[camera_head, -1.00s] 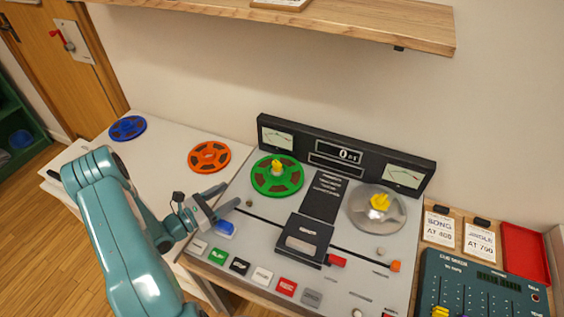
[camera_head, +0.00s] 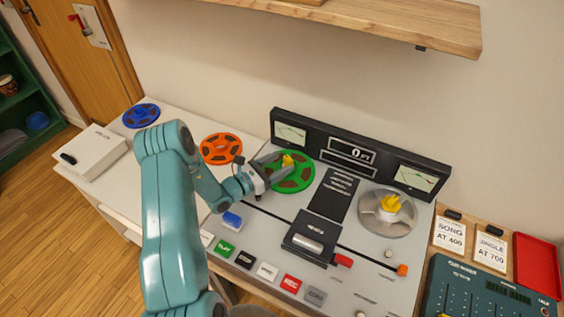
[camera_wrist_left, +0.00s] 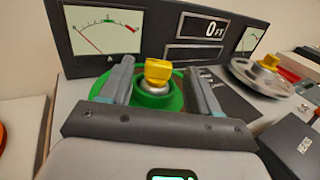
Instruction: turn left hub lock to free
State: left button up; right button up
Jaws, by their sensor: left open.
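The left hub lock (camera_head: 287,160) is a yellow knob at the centre of the green reel (camera_head: 296,183) on the tape machine. It also shows in the left wrist view (camera_wrist_left: 158,71), on a silver hub above the green reel (camera_wrist_left: 147,100). My left gripper (camera_head: 278,163) is open at the green reel. In the left wrist view its fingers (camera_wrist_left: 160,82) stand apart on either side of the yellow knob, with gaps on both sides. Whether the fingertips reach the knob's depth is hard to tell. My right gripper is not in view.
The right hub has a yellow knob (camera_head: 391,203) on a clear silver reel (camera_head: 384,222). A black meter panel (camera_head: 350,154) stands behind the reels. Orange (camera_head: 220,149) and blue (camera_head: 141,116) reels lie on the white table to the left. A wooden shelf (camera_head: 400,22) overhangs the back.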

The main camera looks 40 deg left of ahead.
aim_at(288, 161)
pick_arm(q)
jog(key=shift+w+d+f, duration=0.1)
jog(key=shift+w+f, duration=0.05)
jog(key=shift+w, duration=0.85)
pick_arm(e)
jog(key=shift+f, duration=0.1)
pick_arm(q)
jog(key=shift+s, duration=0.1)
jog(key=c, duration=1.1)
jog(key=shift+o, duration=0.3)
jog(key=shift+d+n+y, duration=0.25)
jog(key=shift+n+y, duration=0.5)
jog(key=shift+y, duration=0.3)
jog(key=shift+d+n+y, duration=0.2)
jog(key=shift+n+y, duration=0.55)
jog(key=shift+y, duration=0.3)
jog(key=shift+d+n+y, duration=0.1)
jog(key=shift+n+y, duration=0.8)
jog(key=shift+y, duration=0.6)
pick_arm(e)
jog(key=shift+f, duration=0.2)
pick_arm(q)
jog(key=shift+r, duration=0.2)
